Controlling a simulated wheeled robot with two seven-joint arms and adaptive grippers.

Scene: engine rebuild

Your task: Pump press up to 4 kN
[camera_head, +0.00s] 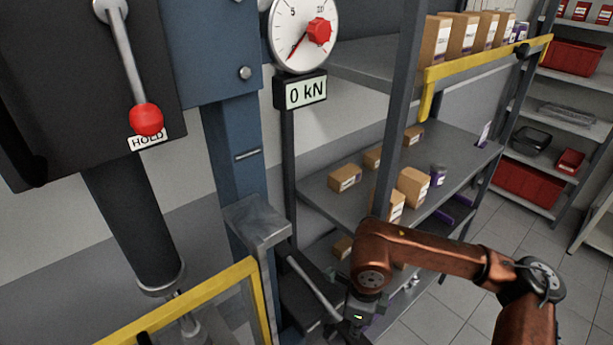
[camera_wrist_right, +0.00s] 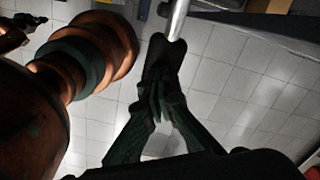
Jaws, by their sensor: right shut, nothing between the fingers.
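The press has a blue column (camera_head: 235,150) and a dark ram cylinder (camera_head: 130,220). A red-knobbed valve lever (camera_head: 125,60) hangs down at a label reading HOLD. The silver pump lever (camera_head: 312,285) slopes down to the right from the pump beside the column. My right gripper (camera_head: 350,328) is at the lever's lower end. In the right wrist view its fingers (camera_wrist_right: 160,85) are shut, close to the dark end of the lever (camera_wrist_right: 178,18); contact is unclear. My left gripper is out of view.
A yellow guard frame (camera_head: 190,300) stands in front of the ram. A grey shelf rack (camera_head: 460,150) with cardboard boxes stands right behind my right arm. Red bins (camera_head: 530,187) sit on shelves at far right. Tiled floor (camera_head: 440,310) is open below.

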